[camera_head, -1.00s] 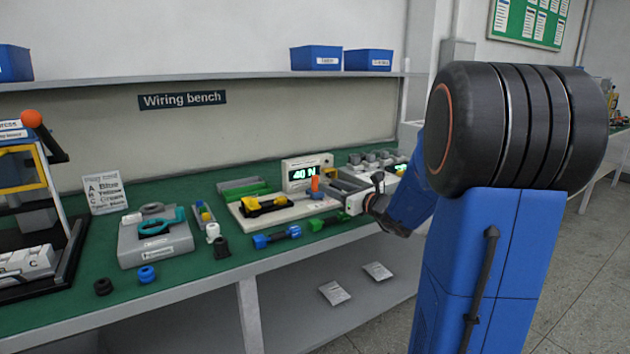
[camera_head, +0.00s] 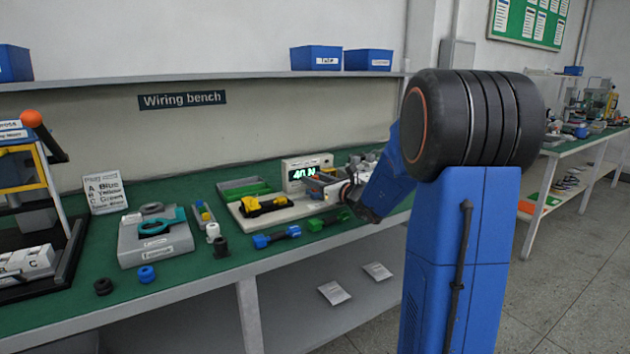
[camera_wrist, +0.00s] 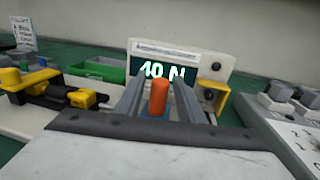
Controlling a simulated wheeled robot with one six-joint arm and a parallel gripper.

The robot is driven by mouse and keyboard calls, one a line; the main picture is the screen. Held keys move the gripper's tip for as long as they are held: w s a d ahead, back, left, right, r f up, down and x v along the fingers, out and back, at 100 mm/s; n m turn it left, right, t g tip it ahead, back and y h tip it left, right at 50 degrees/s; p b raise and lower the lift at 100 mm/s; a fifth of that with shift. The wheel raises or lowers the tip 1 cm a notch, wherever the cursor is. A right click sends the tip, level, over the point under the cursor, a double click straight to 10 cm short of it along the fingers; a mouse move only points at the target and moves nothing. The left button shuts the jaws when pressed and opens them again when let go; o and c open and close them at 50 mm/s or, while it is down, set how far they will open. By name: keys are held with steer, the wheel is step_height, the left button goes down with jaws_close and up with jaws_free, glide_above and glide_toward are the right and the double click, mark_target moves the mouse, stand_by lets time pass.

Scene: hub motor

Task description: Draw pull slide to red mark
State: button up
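The pull tester (camera_head: 275,213) is a pale base on the green bench with a display (camera_head: 307,172) reading 40 N. In the wrist view the display (camera_wrist: 163,70) stands straight ahead. An upright orange peg (camera_wrist: 158,98), apparently the slide's handle, stands in front of it. My gripper (camera_wrist: 158,84) has its two grey fingers either side of the peg, with narrow gaps showing, so it looks open around it. In the head view my gripper (camera_head: 322,183) is at the tester's right end and largely hides the peg. I cannot make out a red mark.
A black-and-yellow connector piece (camera_wrist: 55,90) lies on the tester's left. A yellow bracket (camera_wrist: 213,92) stands at its right. Blue (camera_head: 276,237) and green (camera_head: 328,220) connectors lie along the bench front. A grey switch box (camera_wrist: 290,105) is close at right.

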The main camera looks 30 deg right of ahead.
jaws_close()
steer(key=shift+d, duration=0.8)
steer(key=shift+o, duration=1.3)
jaws_free()
steer(key=s+d, duration=0.1)
steer(key=s, duration=0.4)
steer(key=s+d, duration=0.1)
steer(key=s, duration=0.5)
steer(key=s+d, duration=0.1)
steer(key=s, duration=0.5)
steer(key=shift+d, duration=0.15)
steer(key=shift+s, duration=0.15)
